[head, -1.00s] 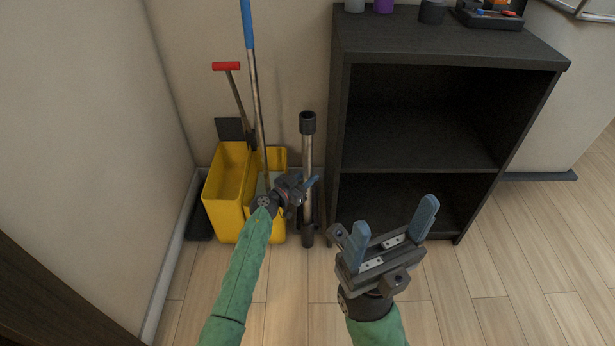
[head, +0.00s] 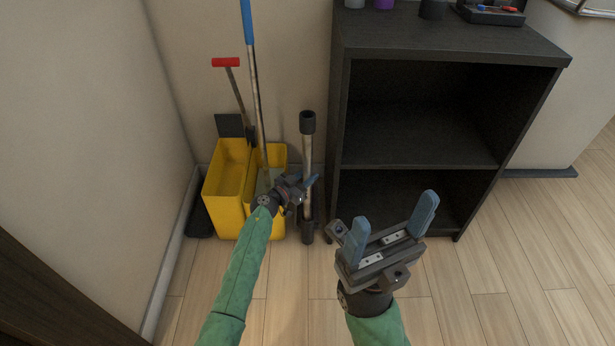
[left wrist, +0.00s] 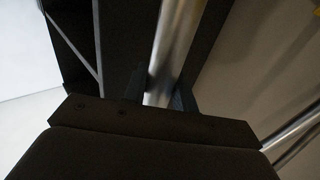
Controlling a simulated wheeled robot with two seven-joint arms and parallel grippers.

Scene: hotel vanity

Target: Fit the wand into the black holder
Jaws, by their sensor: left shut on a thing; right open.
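The wand (head: 307,153) is a metal tube with a black cap on top and a black lower end. It stands nearly upright between the yellow bucket and the dark shelf unit, its lower end close to the floor. My left gripper (head: 307,184) is shut around the tube at about mid-height. In the left wrist view the wand (left wrist: 172,45) passes between the two fingers. Dark parts show low behind the wand, but I cannot tell clearly which is the black holder or whether the wand touches it. My right gripper (head: 393,232) is open and empty, in front of the shelf unit.
The yellow bucket (head: 225,190) stands left of the wand with a blue-handled pole (head: 255,75) and a red-handled tool (head: 233,84) in it. The dark shelf unit (head: 450,52) is close on the right. The wooden floor in front is clear.

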